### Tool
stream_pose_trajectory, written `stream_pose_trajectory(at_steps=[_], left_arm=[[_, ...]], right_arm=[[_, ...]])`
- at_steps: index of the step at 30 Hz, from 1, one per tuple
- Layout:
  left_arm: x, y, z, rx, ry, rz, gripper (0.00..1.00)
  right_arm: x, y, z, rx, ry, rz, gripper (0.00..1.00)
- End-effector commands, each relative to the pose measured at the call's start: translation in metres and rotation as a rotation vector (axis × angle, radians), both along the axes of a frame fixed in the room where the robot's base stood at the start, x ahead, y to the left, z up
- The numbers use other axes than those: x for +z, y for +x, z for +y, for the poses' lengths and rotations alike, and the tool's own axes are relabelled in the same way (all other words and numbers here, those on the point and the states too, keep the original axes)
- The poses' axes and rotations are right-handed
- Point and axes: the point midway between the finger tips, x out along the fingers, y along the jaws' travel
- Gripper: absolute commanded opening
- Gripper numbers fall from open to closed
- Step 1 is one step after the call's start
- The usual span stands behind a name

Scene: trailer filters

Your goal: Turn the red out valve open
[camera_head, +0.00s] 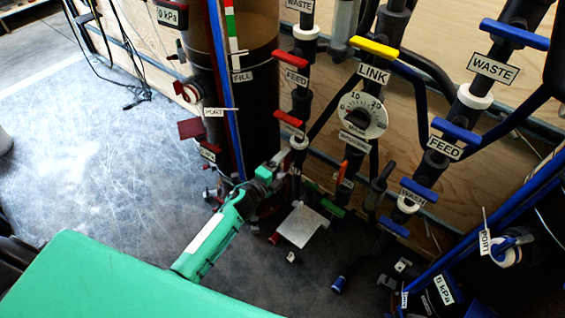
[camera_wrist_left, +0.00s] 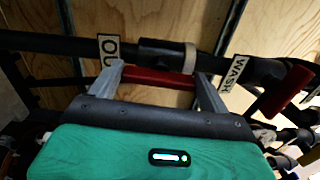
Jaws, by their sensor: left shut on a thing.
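The red out valve handle (camera_wrist_left: 158,78) shows in the left wrist view, in front of a dark pipe (camera_wrist_left: 160,52). A label partly reading "OU" (camera_wrist_left: 108,46) is beside it; the rest of the label is hidden. The handle lies nearly level in that view, roughly in line with the pipe. My left gripper (camera_wrist_left: 163,84) is shut on it, one finger at each end. In the head view my left gripper (camera_head: 288,162) is at the foot of the brown tank, and I cannot make out the handle there. My right gripper is in neither view.
A "WASH" label (camera_wrist_left: 233,73) and another red handle (camera_wrist_left: 289,91) are to the right in the wrist view. The brown tank (camera_head: 262,110), a dial (camera_head: 362,116) and red, yellow and blue valves crowd the panel.

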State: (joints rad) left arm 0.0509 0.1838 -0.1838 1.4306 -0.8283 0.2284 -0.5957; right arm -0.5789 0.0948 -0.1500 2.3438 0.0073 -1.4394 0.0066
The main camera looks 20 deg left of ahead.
Motion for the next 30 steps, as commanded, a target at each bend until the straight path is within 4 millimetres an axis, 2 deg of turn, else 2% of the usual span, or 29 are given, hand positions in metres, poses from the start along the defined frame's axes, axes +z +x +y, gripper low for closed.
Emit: stream_pose_trajectory(at_steps=[19, 20, 22, 23, 30], left_arm=[[-0.0011, -0.0002, 0.0004, 0.001, -0.049, 0.019, 0.57], [-0.0011, -0.0002, 0.0004, 0.001, -0.049, 0.019, 0.84], [-0.0010, -0.0001, 0.0003, 0.001, -0.048, 0.018, 0.98], [-0.0009, -0.0001, 0.0003, 0.001, -0.048, 0.018, 1.00], [-0.0007, -0.0010, 0.0005, 0.000, -0.046, 0.018, 1.00]], right_arm=[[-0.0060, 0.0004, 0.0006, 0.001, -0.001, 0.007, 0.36], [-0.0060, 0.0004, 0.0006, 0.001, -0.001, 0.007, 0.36], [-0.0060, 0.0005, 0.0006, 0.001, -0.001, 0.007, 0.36], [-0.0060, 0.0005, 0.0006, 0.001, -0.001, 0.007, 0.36], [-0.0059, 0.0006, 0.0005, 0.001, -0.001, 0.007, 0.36]])
